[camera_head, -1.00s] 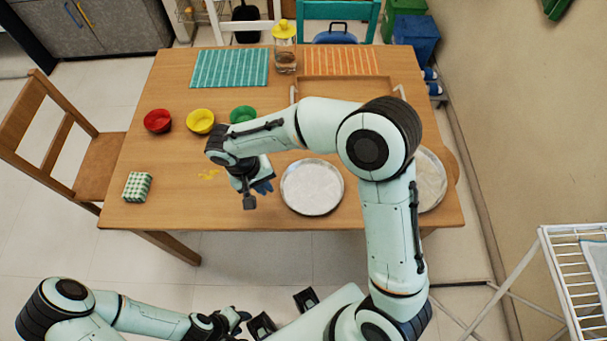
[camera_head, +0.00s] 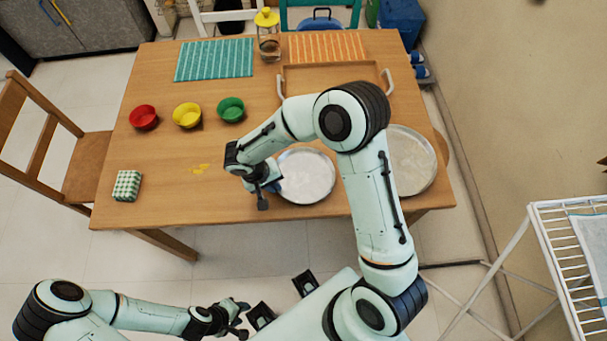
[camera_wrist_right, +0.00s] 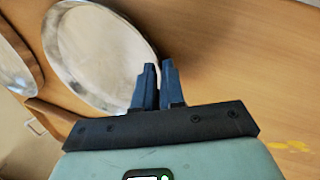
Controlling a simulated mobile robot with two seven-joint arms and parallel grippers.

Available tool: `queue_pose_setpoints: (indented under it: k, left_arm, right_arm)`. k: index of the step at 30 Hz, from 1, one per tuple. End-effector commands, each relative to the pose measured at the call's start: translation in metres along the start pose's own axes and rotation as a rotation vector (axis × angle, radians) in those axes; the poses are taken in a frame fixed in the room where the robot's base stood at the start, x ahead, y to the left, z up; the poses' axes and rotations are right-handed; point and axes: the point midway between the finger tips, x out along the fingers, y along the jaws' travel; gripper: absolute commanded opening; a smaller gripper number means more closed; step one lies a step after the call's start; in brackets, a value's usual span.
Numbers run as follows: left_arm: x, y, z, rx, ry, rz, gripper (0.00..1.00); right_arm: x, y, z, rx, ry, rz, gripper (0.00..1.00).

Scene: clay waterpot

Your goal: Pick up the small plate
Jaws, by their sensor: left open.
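The small plate (camera_head: 308,176) is round, silvery and shallow, near the table's front edge. It also shows at the upper left of the right wrist view (camera_wrist_right: 98,50). My right gripper (camera_head: 275,187) is at the plate's left rim. In the right wrist view its two dark blue fingers (camera_wrist_right: 158,72) are close together, with a narrow gap. One finger overlaps the rim and the other is just outside it; whether they pinch the rim is unclear. My left gripper (camera_head: 242,317) is open and empty, low in the head view, away from the table.
A larger silvery plate (camera_head: 410,160) lies right of the small one, partly behind my right arm. Red (camera_head: 144,117), yellow (camera_head: 187,115) and green (camera_head: 231,109) bowls, a checkered box (camera_head: 127,185) and a wooden tray (camera_head: 330,76) are also on the table (camera_head: 165,211).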

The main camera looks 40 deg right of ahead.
Motion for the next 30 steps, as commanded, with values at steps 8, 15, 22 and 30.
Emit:
queue_pose_setpoints:
  k: [8, 15, 22, 30]
  left_arm:
    - [0.000, 0.000, 0.000, 0.000, 0.000, 0.000, 0.43]
    - [0.000, 0.000, 0.000, 0.000, 0.000, 0.000, 0.43]
    - [0.000, 0.000, 0.000, 0.000, 0.000, 0.000, 0.43]
    - [-0.001, 0.001, -0.001, 0.000, 0.001, 0.000, 0.43]
  right_arm:
    - [0.010, 0.000, 0.000, -0.001, 0.000, -0.001, 0.09]
    - [0.009, 0.000, 0.000, -0.001, 0.001, 0.000, 0.00]
    - [0.009, 0.000, 0.000, -0.001, 0.001, 0.000, 0.00]
    - [-0.014, 0.006, -0.001, 0.001, 0.006, -0.001, 0.00]
